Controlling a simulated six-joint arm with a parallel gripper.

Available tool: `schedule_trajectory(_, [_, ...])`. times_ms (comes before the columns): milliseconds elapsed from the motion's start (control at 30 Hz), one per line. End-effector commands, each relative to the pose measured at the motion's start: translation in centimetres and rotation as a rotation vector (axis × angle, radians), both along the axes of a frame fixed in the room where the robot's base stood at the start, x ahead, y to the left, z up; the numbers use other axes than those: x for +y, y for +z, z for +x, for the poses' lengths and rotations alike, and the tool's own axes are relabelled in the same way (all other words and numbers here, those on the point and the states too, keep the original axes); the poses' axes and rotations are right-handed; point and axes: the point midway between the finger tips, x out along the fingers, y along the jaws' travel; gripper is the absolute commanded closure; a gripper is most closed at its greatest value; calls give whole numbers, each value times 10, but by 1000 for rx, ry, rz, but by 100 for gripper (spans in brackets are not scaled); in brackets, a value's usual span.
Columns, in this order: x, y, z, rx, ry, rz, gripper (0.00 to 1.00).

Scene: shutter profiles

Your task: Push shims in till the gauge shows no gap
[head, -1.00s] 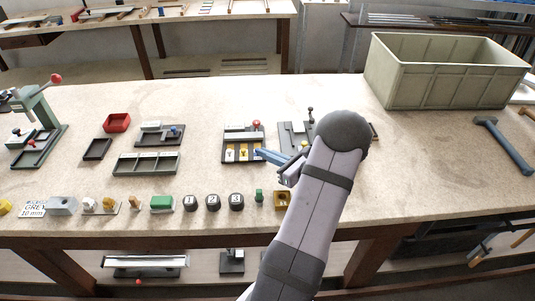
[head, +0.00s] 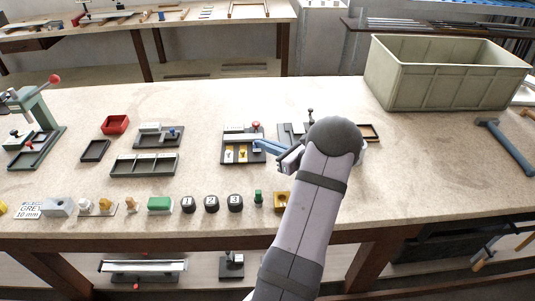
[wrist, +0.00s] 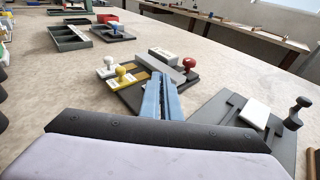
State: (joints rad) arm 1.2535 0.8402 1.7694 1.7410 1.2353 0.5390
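The gauge fixture (head: 228,161) is a dark plate on the bench with a pale bar across it and a red knob (head: 256,125) at its back right. Yellow shims (head: 242,154) lie at its front side. In the wrist view, a yellow-knobbed shim (wrist: 123,76) and a white-knobbed shim (wrist: 107,69) sit left of my fingers, beside a grey labelled block (wrist: 163,58). My gripper (wrist: 159,80) has its two blue fingers together, over the fixture's right part, with nothing visible between them. The fingers hide part of the fixture, and the gauge reading is too small to tell.
Right of the fixture is another dark plate (wrist: 215,127) with a white block and a black knob. A divided tray (head: 146,171) stands to the left. Numbered black blocks (head: 211,204) line the front edge. A large bin (head: 440,85) stands at the back right.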

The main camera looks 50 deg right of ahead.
Motion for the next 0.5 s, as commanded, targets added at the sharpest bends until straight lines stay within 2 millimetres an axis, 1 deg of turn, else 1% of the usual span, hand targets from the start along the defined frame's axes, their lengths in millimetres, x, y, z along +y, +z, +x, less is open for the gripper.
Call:
schedule_trajectory(33, [-1,5,1,-9,-1,-5,100])
schedule_trajectory(133, [-2,7,-6,-8,-3,-6,100])
schedule_trajectory(267, [-2,10,-23,-7,-4,-4,100])
schedule_trajectory(500, [-1,13,-68,-4,-5,-4,100])
